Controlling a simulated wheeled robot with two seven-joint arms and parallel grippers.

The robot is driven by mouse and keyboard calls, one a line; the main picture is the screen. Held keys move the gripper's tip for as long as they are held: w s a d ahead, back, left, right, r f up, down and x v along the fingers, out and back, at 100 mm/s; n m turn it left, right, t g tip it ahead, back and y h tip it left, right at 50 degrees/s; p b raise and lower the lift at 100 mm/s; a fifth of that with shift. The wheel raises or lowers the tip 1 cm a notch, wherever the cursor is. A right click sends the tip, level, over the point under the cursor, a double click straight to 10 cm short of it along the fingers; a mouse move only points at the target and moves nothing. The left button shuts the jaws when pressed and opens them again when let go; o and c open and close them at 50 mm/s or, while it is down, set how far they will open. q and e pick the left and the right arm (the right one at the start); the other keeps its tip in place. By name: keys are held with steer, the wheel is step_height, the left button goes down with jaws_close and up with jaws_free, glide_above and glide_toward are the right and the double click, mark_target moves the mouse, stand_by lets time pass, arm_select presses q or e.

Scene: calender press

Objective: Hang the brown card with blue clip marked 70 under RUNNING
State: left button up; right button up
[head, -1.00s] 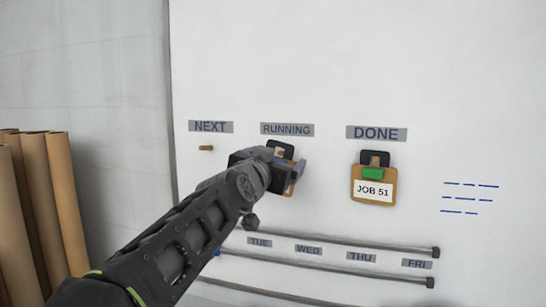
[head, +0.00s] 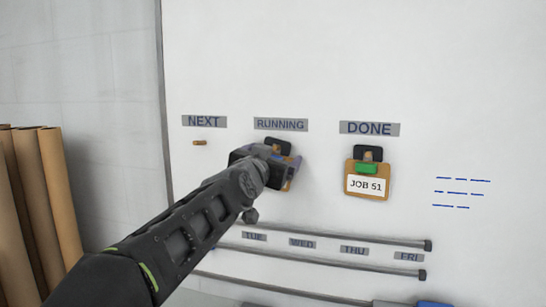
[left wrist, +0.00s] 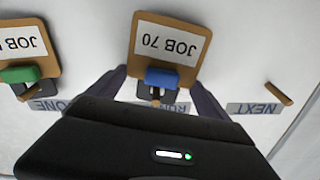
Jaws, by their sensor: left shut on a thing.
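The brown card marked JOB 70 (left wrist: 170,45) with its blue clip (left wrist: 162,78) is in the left wrist view, upside down there. My left gripper (head: 275,170) is shut on the card at the clip, one finger each side in the wrist view. In the head view it hides most of the card. My right gripper is not in view.
The card JOB 51 (head: 367,184) with a green clip hangs under DONE (head: 369,128). The peg under NEXT (head: 200,143) is bare. Rails (head: 330,241) run along the lower board. Brown rolls (head: 60,195) stand at the left.

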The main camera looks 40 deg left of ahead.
arm_select(q)
steer(key=o, duration=1.1)
steer(key=b+v, duration=0.4)
steer(key=v, duration=0.3)
steer(key=shift+s+d, duration=0.15)
steer(key=shift+s, duration=0.25)
